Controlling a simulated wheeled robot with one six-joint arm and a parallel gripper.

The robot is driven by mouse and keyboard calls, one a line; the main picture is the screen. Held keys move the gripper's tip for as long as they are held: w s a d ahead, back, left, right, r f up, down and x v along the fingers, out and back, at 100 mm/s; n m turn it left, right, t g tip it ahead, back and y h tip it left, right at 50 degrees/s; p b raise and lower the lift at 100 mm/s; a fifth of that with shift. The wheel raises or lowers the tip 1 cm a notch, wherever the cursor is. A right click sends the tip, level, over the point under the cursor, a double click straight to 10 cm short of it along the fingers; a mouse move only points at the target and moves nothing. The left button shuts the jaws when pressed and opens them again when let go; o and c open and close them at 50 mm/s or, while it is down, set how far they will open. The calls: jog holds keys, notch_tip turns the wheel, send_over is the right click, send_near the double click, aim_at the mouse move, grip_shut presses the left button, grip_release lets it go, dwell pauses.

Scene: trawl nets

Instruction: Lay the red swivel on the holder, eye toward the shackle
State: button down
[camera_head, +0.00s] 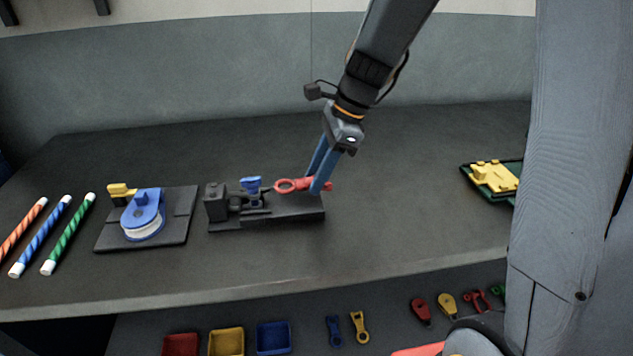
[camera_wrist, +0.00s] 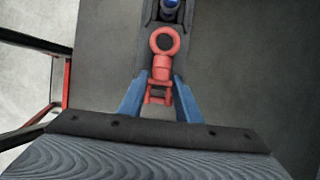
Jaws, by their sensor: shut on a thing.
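The red swivel (camera_head: 299,184) has a round eye at one end and a forked end at the other. My gripper (camera_head: 317,186) has blue fingers, shut on the swivel near its forked end; the wrist view shows a finger on either side of the swivel (camera_wrist: 162,68). The swivel lies along the black holder (camera_head: 285,211), over its right part. Its eye points left, toward the blue shackle (camera_head: 250,184), which also shows at the top of the wrist view (camera_wrist: 171,4). I cannot tell whether the swivel touches the holder.
A blue pulley block (camera_head: 145,208) on a dark plate stands left of the holder. Striped rods (camera_head: 42,236) lie further left. A yellow part (camera_head: 494,177) on a green tray is at the right. Small bins (camera_head: 227,342) and loose fittings lie on a lower shelf. The back of the table is clear.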

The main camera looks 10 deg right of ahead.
jog(key=shift+f, duration=1.15)
jog(key=shift+f, duration=0.1)
jog(key=c, duration=1.3)
grip_release()
jog(key=b+v, duration=0.1)
jog(key=v, duration=1.1)
jog(key=s+d+f+n+h, duration=0.1)
jog(key=s+f+n, duration=0.1)
jog(key=n, duration=0.1)
jog(key=s+d+f+n, duration=0.1)
jog(key=s+f+n, duration=0.2)
jog(key=s+d+f+n+h, duration=0.1)
jog(key=s+f+n, duration=0.1)
jog(key=f, duration=0.1)
jog(key=shift+s+d+n+h, duration=0.2)
jog(key=shift+s+n+h, duration=0.1)
jog(key=shift+n, duration=0.1)
jog(key=s+f+n, duration=0.1)
jog(key=s+n, duration=0.1)
jog(key=n, duration=0.1)
jog(key=s+d+f+n+h, duration=0.1)
jog(key=s+f+n, duration=0.1)
jog(key=n, duration=0.1)
jog(key=s+d+f+n, duration=0.1)
jog(key=s+f+n, duration=0.1)
jog(key=n, duration=0.1)
jog(key=shift+s+d+f+t+h, duration=0.2)
jog(key=shift+t+h, duration=0.1)
jog(key=shift+h, duration=0.1)
